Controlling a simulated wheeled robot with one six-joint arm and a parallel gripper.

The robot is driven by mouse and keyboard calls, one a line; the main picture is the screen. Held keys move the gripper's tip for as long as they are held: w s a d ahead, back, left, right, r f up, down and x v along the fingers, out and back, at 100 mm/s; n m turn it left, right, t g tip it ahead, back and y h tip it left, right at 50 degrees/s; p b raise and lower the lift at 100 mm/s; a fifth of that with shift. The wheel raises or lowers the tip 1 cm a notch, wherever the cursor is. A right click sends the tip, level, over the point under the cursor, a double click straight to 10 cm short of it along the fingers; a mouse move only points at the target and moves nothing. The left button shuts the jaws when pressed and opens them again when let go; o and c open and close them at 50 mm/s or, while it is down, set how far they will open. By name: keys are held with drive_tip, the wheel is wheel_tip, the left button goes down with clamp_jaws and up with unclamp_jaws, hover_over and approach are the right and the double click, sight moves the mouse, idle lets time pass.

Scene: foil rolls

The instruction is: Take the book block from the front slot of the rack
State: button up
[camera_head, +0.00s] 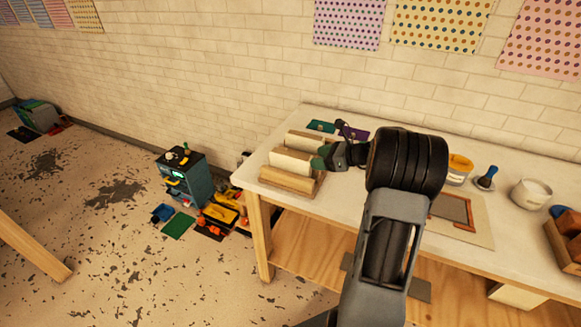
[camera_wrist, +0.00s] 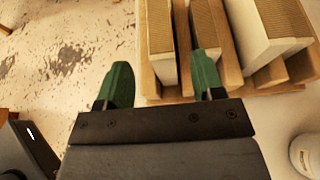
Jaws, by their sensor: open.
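The rack (camera_head: 287,181) is wooden with slots between bars, at the left end of the table; its bars (camera_wrist: 226,50) show in the wrist view. The front book block (camera_head: 290,161), pale with a tan top, stands in the front slot; it is the left block (camera_wrist: 160,28) in the wrist view. A second block (camera_head: 304,141) stands in a slot behind it. My gripper (camera_head: 322,156) is open with green fingers, at the right end of the rack. In the wrist view its fingers (camera_wrist: 163,72) lie either side of the front block's near end. Their height against it is unclear.
Green (camera_head: 321,126) and purple (camera_head: 353,132) items lie behind the rack. A yellow tub (camera_head: 459,168), a blue-handled tool (camera_head: 486,177) and a white pot (camera_head: 530,193) stand to the right. The brick wall is behind the table. A small cabinet (camera_head: 184,178) stands on the floor at left.

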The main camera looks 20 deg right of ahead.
sight(306, 158)
drive_tip(key=p+x, duration=0.1)
drive_tip(key=x, duration=0.4)
drive_tip(key=shift+s+d+f, duration=0.1)
drive_tip(key=shift+f, duration=0.05)
drive_tip(key=shift+c, duration=0.4)
clamp_jaws()
